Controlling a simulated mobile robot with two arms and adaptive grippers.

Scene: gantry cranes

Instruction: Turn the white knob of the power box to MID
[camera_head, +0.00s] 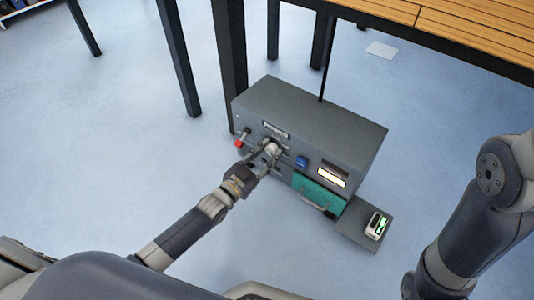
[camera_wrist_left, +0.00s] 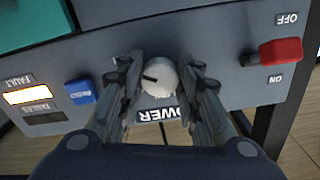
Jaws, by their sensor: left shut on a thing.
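The grey power box (camera_head: 310,115) stands on the floor by a table leg. Its white knob (camera_head: 272,149) is on the front face, left of the blue button. In the left wrist view, which is upside down, the white knob (camera_wrist_left: 159,78) sits between the two fingers, with a dark pointer mark towards the picture's left. My left gripper (camera_head: 268,154) is shut on the knob, one finger on each side (camera_wrist_left: 158,85). The position labels around the knob are hidden or too small to read. My right arm shows at the right, but its gripper is out of view.
A red switch (camera_wrist_left: 280,52) with ON and OFF marks and a blue button (camera_wrist_left: 80,92) flank the knob. A lit FAULT display (camera_head: 331,177), a teal drawer (camera_head: 318,195) and a small device with a green screen (camera_head: 376,225) are to the right. A table (camera_head: 450,25) stands behind.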

